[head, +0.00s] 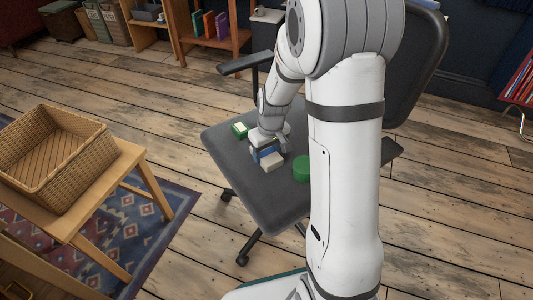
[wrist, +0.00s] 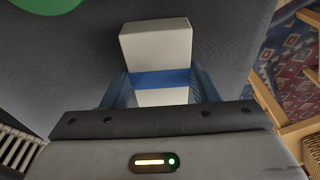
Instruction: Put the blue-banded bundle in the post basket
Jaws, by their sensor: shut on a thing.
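The blue-banded bundle (head: 273,162) is a pale block with a blue band around it, lying on the grey seat of an office chair (head: 262,195). My gripper (head: 266,151) is down at the seat and shut on it. In the wrist view the bundle (wrist: 155,45) sits between the two fingers of my gripper (wrist: 163,82), which press on its sides at the blue band. The bundle's near end is hidden by the gripper body. The post basket, an empty-looking woven wicker basket (head: 88,165), stands on a small wooden table at the left.
A pale block with green (head: 240,129) and a round green object (head: 302,168) lie on the seat near the gripper. The chair's armrest (head: 245,63) and backrest (head: 420,70) rise around the seat. Open wooden floor (head: 180,140) separates the chair from the wooden table (head: 128,158).

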